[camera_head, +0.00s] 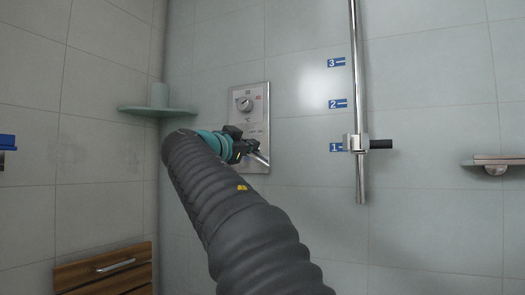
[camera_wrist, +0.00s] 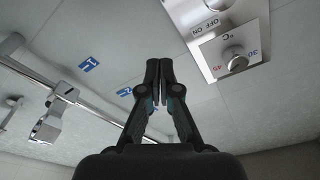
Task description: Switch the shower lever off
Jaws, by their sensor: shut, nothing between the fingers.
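The shower control panel (camera_head: 262,110) is a metal plate on the tiled wall, with a round temperature knob (camera_head: 244,103) in its upper part. A shiny metal shower lever (camera_head: 261,158) shows low on the panel, right beside my gripper (camera_head: 244,149), which hides part of it. In the wrist view the panel (camera_wrist: 205,52) is at the upper right, with the knob (camera_wrist: 234,58) and OFF/ON lettering; the lever (camera_wrist: 219,4) is cut off by the top edge. My gripper (camera_wrist: 159,64) is shut and empty, its fingertips left of the panel there. I cannot tell whether it touches the lever.
A vertical shower rail (camera_head: 357,90) with a holder (camera_head: 357,143) stands right of the panel, beside blue number labels (camera_head: 336,104). A corner shelf (camera_head: 135,110) is at the left, above a wooden folding seat (camera_head: 105,272). Another wall fitting (camera_head: 495,163) is far right.

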